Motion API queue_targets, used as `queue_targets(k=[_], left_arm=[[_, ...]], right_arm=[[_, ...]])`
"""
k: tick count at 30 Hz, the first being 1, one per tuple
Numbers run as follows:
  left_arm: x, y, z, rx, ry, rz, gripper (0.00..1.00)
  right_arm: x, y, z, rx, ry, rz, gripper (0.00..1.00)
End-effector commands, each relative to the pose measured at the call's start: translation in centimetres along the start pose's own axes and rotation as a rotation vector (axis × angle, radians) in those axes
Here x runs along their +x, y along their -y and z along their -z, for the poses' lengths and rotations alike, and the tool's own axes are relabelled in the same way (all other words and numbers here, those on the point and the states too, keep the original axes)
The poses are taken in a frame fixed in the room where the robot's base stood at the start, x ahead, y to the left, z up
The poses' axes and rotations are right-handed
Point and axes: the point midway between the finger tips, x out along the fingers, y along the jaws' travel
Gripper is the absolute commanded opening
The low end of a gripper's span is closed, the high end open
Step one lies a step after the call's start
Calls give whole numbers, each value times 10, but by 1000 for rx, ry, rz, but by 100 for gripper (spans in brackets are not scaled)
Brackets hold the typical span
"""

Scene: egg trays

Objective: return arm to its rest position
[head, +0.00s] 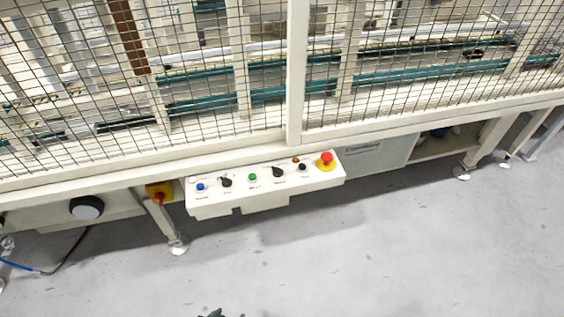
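Neither of my grippers can be made out in the head view. A small dark shape (220,314) pokes in at the bottom edge, left of the middle. Too little of it shows to tell what it is. No egg tray can be made out.
A machine behind a wire mesh guard (430,70) fills the upper part. A white control panel (215,207) with a red emergency stop (326,158) juts out in front. A red and yellow switch (159,192) sits left of it. The grey floor (400,250) in front is clear.

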Motion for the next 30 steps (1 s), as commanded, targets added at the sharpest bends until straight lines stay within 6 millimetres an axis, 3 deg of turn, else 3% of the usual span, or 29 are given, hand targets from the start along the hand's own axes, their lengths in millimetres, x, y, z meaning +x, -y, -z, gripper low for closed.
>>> queue_targets(k=[3, 6, 12, 30], left_arm=[[28, -8, -26, 5, -36, -11, 53], [43, -13, -45, 8, -70, -19, 53], [57, -20, -68, 12, -117, -31, 53], [59, -21, -72, 13, -130, -33, 53]], right_arm=[[-1, -1, -2, -1, 2, 0, 31], [-2, -2, -4, -4, 6, -1, 31], [-5, -9, -10, -12, 13, -6, 31], [-4, -1, -10, -1, 12, -1, 31]])
